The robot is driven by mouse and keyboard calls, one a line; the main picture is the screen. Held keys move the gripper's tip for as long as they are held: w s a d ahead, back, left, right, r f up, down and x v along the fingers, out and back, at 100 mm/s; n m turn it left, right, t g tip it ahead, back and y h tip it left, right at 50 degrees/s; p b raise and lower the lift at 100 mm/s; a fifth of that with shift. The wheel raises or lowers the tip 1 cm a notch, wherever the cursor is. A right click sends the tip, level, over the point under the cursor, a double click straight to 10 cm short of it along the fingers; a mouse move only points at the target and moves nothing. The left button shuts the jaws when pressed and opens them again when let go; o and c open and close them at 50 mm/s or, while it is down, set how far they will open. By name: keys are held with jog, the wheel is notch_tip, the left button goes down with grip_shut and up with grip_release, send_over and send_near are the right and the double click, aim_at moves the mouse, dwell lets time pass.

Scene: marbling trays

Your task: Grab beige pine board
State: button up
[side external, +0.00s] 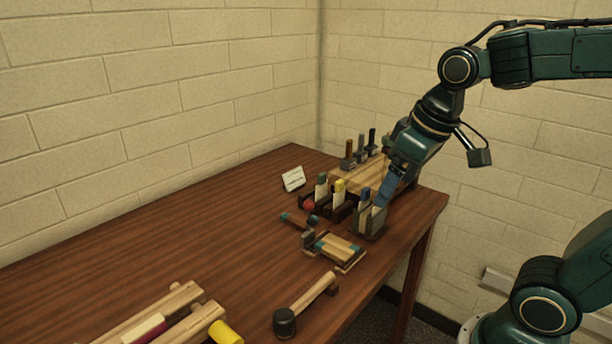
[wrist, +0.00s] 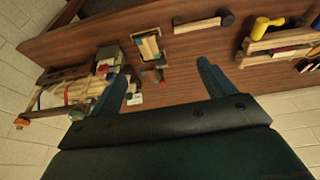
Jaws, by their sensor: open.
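A small beige board (side external: 339,247), pine-looking, lies flat in a dark holder with teal ends on the table. It also shows in the wrist view (wrist: 149,46), above the gap between my fingers. A larger pale wooden board (side external: 350,180) is at the back of the table, partly hidden by the items in front. I cannot tell for sure which of the two is the pine board. My gripper (side external: 380,203) points down over the table's right end, by a small upright holder. In the wrist view my gripper (wrist: 163,68) has its fingers wide apart with nothing between them.
A mallet (side external: 305,305) lies near the front edge. Pale wooden rails (side external: 165,312) with a yellow cylinder (side external: 225,333) are at front left. Dark slots with upright pieces (side external: 338,197) and a white card (side external: 293,179) stand behind. The table's left half (side external: 150,235) is largely clear.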

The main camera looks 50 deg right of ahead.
jog(key=w+d+f+g, duration=0.2)
jog(key=w+d+f, duration=0.15)
jog(key=w, duration=0.55)
jog(key=g, duration=0.2)
send_over(333, 244)
notch_tip(333, 244, down, 8)
jog(key=r, duration=0.1)
jog(key=shift+s+d+f, duration=0.1)
jog(key=shift+s+f, duration=0.15)
jog(key=shift+f, duration=0.1)
notch_tip(333, 244, down, 8)
jog(key=shift+r, duration=0.1)
jog(key=shift+f, duration=0.25)
jog(key=shift+w+f, duration=0.15)
jog(key=shift+f, duration=1.15)
jog(key=shift+w+f, duration=0.15)
jog(key=shift+f, duration=1.15)
